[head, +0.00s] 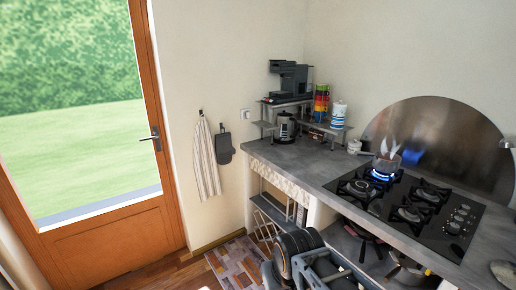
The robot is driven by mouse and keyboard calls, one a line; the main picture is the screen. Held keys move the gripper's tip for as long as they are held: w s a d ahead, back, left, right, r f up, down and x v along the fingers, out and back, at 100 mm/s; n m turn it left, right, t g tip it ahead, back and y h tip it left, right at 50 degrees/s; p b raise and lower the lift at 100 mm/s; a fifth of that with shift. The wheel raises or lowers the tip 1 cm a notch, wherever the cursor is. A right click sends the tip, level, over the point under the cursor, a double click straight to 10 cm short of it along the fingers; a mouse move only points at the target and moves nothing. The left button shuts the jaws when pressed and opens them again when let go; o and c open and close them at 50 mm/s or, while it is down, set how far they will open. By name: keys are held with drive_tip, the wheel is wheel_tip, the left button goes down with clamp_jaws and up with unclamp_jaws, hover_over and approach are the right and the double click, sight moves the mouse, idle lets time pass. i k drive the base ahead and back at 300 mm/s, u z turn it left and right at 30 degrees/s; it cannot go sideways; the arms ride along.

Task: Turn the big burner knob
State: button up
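A black gas hob (408,208) is set into the grey counter at the right of the head view. Several small round knobs (459,217) stand in a row along its right end. They are too small for me to tell which one is the big burner knob or how each is turned. The other burners show no flame. Parts of my arm show at the bottom middle, below the counter top. I cannot make out my gripper.
A kettle (285,127), a coffee machine (290,79) and a blue-and-white canister (338,115) stand at the counter's back left. A curved metal splash plate (438,135) stands behind the hob. The counter (318,165) left of the hob is clear. A glass door is at left.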

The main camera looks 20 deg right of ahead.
sight(462, 214)
drive_tip(key=z, duration=0.85)
drive_tip(key=i, duration=1)
drive_tip(key=z, duration=1.4)
drive_tip(key=i, duration=0.35)
drive_tip(key=z, duration=0.15)
